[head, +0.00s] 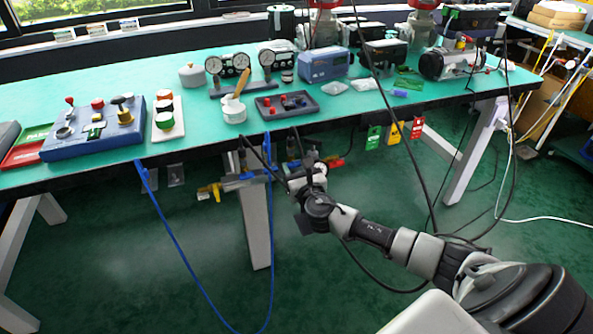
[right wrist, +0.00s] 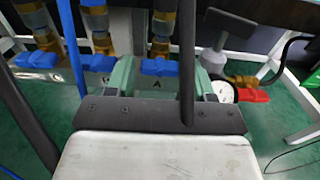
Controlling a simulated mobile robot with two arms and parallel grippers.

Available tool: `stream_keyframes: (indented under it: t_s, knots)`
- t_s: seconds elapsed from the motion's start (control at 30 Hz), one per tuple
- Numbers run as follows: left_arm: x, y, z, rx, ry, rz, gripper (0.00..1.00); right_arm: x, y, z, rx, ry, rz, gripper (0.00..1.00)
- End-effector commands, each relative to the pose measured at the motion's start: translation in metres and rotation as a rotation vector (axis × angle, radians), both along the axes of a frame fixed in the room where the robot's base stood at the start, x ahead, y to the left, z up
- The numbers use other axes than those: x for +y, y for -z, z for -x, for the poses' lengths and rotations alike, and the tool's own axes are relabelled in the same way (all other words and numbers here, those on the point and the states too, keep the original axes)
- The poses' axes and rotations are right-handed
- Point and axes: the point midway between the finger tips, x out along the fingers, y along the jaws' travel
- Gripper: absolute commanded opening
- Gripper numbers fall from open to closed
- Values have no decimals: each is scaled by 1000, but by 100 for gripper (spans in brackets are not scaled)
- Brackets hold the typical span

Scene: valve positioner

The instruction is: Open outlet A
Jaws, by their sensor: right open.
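Outlet A is a brass valve with a blue handle (right wrist: 158,67), above a plate marked "A" (right wrist: 157,85), in the middle of the right wrist view. My right gripper (right wrist: 160,76) is open, with one green-grey finger to each side of this handle in the picture. I cannot tell whether either finger touches it. In the head view my right gripper (head: 296,170) is at the pipe manifold (head: 240,181) under the table's front edge, and it hides part of that manifold. My left gripper is not in view.
Other blue handles (right wrist: 98,63) stand to the left, and a gauge (right wrist: 222,93) and a red handle (right wrist: 253,95) to the right. Dark hoses hang close to my right gripper. The green tabletop (head: 335,112) carries several devices. A blue hose (head: 188,265) hangs to the floor.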

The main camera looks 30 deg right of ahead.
Motion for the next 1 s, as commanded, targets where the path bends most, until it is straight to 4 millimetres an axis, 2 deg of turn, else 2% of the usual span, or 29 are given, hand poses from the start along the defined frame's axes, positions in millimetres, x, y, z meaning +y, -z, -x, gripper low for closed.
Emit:
stream_keyframes:
  t_s: [0.27,0.4,0.5,0.77,1.0]
  knots:
    - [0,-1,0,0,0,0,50,0,0,-1,0,0,0,52]
    - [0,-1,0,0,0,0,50,0,0,-1,0,0,0,30]
    - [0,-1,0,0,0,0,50,0,0,-1,0,0,0,19]
    - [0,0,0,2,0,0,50,0,1,-1,-8,1,-32,19]
    - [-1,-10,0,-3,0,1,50,0,1,-1,-38,1,-159,19]
